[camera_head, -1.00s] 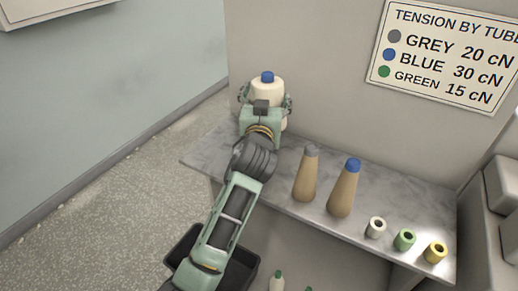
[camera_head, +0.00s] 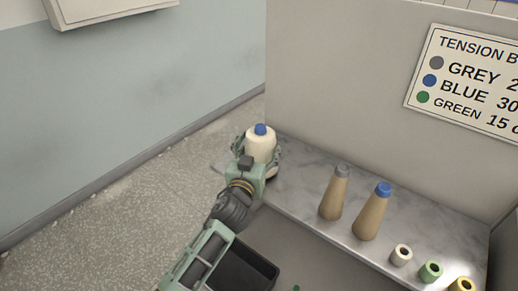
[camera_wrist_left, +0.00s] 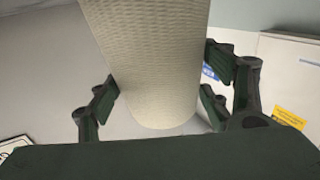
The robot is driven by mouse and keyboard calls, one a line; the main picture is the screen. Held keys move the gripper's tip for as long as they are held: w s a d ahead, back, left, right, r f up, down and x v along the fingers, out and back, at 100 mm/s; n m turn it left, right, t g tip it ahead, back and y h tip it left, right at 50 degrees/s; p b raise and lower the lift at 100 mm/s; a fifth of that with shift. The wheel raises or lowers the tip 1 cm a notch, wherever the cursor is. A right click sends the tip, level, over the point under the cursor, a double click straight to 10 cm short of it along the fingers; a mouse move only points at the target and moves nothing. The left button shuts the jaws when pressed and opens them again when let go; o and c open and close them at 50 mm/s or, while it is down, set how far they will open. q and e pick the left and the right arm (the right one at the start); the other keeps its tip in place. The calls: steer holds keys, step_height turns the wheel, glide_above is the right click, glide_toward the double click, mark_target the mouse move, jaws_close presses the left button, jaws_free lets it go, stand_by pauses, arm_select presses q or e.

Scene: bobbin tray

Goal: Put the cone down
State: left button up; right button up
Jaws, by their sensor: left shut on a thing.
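My left gripper (camera_head: 259,152) is shut on a cream cone (camera_head: 261,146) with a blue tip. It holds the cone upright at the left end of the grey marbled shelf (camera_head: 300,160). The gripper hides the cone's lower part, so I cannot tell whether its base touches the shelf. In the left wrist view the textured cream cone (camera_wrist_left: 150,65) fills the middle, between the dark fingers (camera_wrist_left: 160,95). My right gripper is not in view.
Two bare tan cones stand on the shelf, one grey-tipped (camera_head: 334,195) and one blue-tipped (camera_head: 372,215). White (camera_head: 401,255), green (camera_head: 430,272) and yellow (camera_head: 462,285) tubes stand farther right. A dark bin (camera_head: 262,262) is below. A tension sign (camera_head: 470,80) hangs on the panel.

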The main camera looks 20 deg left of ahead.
arm_select(q)
steer(key=o, duration=1.5)
steer(key=shift+o, duration=0.2)
steer(key=shift+s, duration=0.1)
steer(key=s+b, duration=0.1)
steer(key=s, duration=1.1)
steer(key=shift+d+b, duration=0.3)
steer(key=shift+d, duration=0.05)
steer(key=shift+f, duration=0.1)
